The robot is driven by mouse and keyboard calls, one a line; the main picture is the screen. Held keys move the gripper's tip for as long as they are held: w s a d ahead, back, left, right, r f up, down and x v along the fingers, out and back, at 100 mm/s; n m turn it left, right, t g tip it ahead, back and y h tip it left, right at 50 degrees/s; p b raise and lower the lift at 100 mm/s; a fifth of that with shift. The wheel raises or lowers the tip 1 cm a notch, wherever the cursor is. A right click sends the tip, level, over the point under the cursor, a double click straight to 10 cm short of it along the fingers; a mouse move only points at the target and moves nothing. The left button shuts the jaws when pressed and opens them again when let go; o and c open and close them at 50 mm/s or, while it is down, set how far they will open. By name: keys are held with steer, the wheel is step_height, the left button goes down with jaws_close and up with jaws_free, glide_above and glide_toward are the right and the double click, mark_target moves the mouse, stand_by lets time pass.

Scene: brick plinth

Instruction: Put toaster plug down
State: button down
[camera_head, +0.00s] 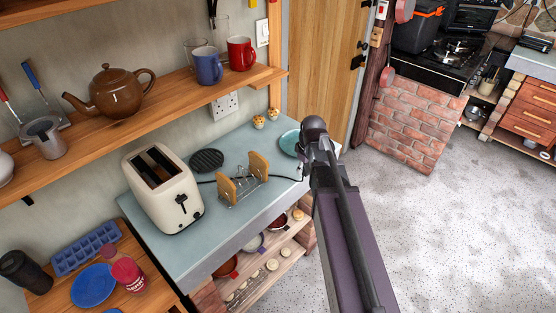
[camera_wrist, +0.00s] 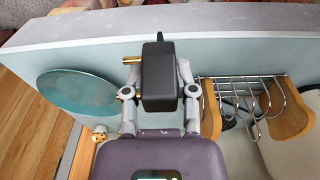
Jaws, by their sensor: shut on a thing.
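My gripper is shut on the black toaster plug (camera_wrist: 159,76), seen in the wrist view with its brass pins pointing left. The two grey fingers hold its sides. In the head view my gripper (camera_head: 303,160) is at the right end of the blue-grey counter (camera_head: 222,210), mostly hidden behind my own arm. The cream toaster (camera_head: 165,187) stands on the left part of the counter, and a dark cord (camera_head: 285,177) runs across the counter towards my gripper. I cannot tell whether the plug touches the counter.
A toast rack (camera_head: 243,190) with wooden ends stands beside my gripper; it also shows in the wrist view (camera_wrist: 245,95). A teal plate (camera_head: 290,142) lies on the other side. Small mushroom-like shakers (camera_head: 265,118) stand at the back. A wall socket (camera_head: 224,103) is above the counter.

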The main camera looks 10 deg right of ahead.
steer(key=shift+a, duration=0.1)
steer(key=b, duration=0.1)
glide_toward(279, 160)
steer(key=shift+s+f, duration=0.35)
steer(key=shift+f, duration=0.25)
steer(key=shift+w, duration=0.1)
steer(key=shift+w+a, duration=0.1)
steer(key=shift+w, duration=0.15)
steer(key=shift+w+a+f+b, duration=0.15)
steer(key=shift+w+f+b, duration=0.2)
steer(key=shift+f+b, duration=1.5)
steer(key=shift+b, duration=0.15)
steer(key=shift+f+b, duration=0.6)
steer(key=shift+c, duration=2.1)
jaws_free()
